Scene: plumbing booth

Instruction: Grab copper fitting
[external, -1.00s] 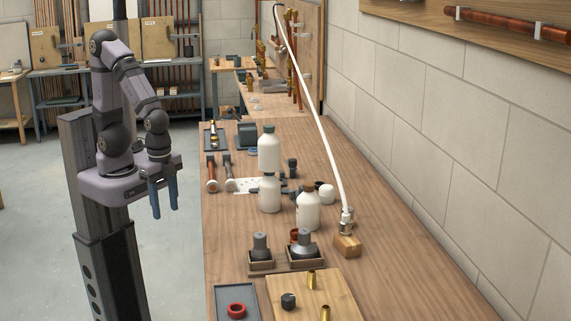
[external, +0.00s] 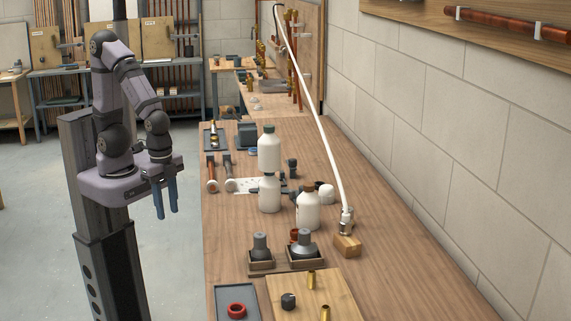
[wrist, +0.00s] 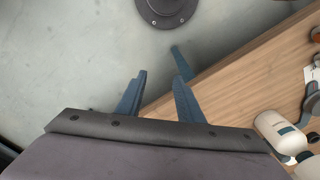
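My gripper (external: 166,215) hangs in the air left of the workbench, with its two blue fingers apart and nothing between them. The fingers (wrist: 160,75) also show in the wrist view, over the floor and the bench edge. I cannot tell for sure which part is the copper fitting. Two brass-coloured tubular pieces, one upright (external: 311,280) and one nearer the front (external: 325,312), stand on a light wooden board (external: 350,295). A small reddish-copper part (external: 294,234) sits behind the dark fittings, partly hidden. All are apart from my gripper.
Dark grey fittings (external: 305,246) sit in wooden holders. A red ring (external: 236,310) lies on a grey tray. A white pipe (external: 315,110) slants over the bench. The right side is mostly clear.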

